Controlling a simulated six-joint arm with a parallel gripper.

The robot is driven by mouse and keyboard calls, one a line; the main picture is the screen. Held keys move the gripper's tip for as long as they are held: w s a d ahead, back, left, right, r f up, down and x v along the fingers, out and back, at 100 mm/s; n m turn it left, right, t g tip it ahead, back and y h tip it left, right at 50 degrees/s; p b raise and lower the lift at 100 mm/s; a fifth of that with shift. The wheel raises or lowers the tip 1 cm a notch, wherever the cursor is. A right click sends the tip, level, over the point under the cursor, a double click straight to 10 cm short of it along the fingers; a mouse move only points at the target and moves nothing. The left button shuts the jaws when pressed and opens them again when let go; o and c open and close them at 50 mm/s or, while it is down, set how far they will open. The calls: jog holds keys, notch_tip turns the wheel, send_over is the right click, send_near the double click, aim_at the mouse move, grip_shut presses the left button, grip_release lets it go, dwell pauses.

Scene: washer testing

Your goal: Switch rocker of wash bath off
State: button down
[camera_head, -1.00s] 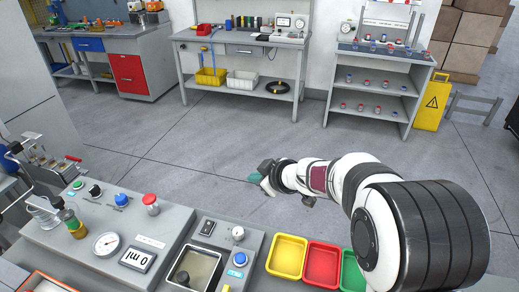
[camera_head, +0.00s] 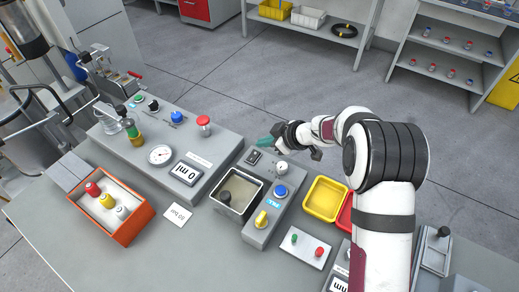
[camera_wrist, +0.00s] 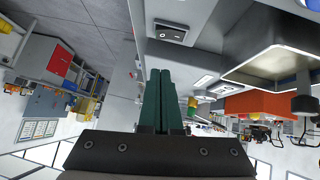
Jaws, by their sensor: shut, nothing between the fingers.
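The wash bath (camera_head: 238,192) is a grey unit with an open square basin in the middle of the bench. Its black rocker (camera_head: 254,157) sits on the top panel behind the basin. In the wrist view the rocker (camera_wrist: 168,32) shows "O" and "I" marks, just beyond the fingertips; which side is pressed I cannot tell. My gripper (camera_head: 264,142) has green fingers and is close to the rocker, slightly right of and behind it. In the wrist view the fingers (camera_wrist: 160,75) are together with nothing between them. They appear apart from the rocker.
On the wash bath are a white knob (camera_head: 282,168), a blue button (camera_head: 281,191) and a yellow knob (camera_head: 261,219). A grey console with a red button (camera_head: 204,121) stands left. A yellow tray (camera_head: 325,199) is right. Floor behind the bench is clear.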

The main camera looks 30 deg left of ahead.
aim_at(250, 155)
jog(key=f, duration=0.1)
jog(key=a+f, duration=0.1)
jog(key=f, duration=0.1)
jog(key=a+f, duration=0.1)
jog(key=f, duration=0.1)
jog(key=shift+w+f, duration=0.1)
jog(key=shift+w, duration=0.3)
jog(key=shift+f, duration=0.4)
jog(key=shift+w+f, duration=0.1)
jog(key=shift+w+f, duration=0.15)
jog(key=shift+f, duration=0.05)
jog(key=shift+s+r, duration=0.15)
jog(key=shift+s, duration=0.75)
jog(key=shift+r, duration=0.1)
